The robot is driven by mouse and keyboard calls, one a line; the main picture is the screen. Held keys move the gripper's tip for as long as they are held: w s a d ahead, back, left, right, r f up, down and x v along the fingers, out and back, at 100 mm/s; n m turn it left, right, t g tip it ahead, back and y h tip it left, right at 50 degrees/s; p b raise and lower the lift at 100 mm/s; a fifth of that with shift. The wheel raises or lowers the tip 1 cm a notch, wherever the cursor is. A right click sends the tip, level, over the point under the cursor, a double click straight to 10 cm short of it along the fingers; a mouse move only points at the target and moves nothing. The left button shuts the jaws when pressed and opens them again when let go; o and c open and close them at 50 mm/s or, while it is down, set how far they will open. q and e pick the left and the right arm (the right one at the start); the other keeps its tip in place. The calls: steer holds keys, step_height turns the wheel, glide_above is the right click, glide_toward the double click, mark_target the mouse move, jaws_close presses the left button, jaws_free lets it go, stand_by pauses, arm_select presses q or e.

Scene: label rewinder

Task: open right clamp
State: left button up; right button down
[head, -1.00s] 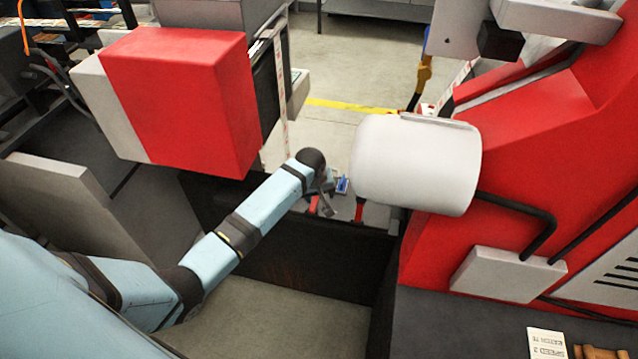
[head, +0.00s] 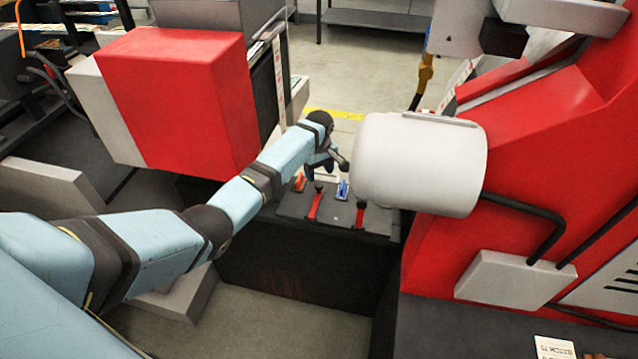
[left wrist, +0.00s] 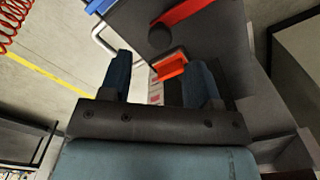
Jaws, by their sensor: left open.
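Two red clamp levers with black knobs stand on the dark table between the machine halves. The right clamp lever (head: 360,216) is close below the white roller; the other lever (head: 315,206) is left of it. My left gripper (head: 322,166) is above and behind the levers, apart from the right one. In the left wrist view my left gripper (left wrist: 162,76) is open. An orange-red piece (left wrist: 172,68) shows between its fingers, and a red lever (left wrist: 186,10) with a black knob lies beyond. I cannot tell which clamp these belong to. My right gripper is out of view.
The large white roller (head: 415,165) overhangs the right side of the table. The red box (head: 180,100) stands to the left, close to my left arm. A blue piece (head: 342,190) lies between the levers. Open floor (head: 370,65) shows behind.

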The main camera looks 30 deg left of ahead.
mark_target(319, 185)
arm_select(q)
steer(key=shift+f, duration=2.75)
jaws_close()
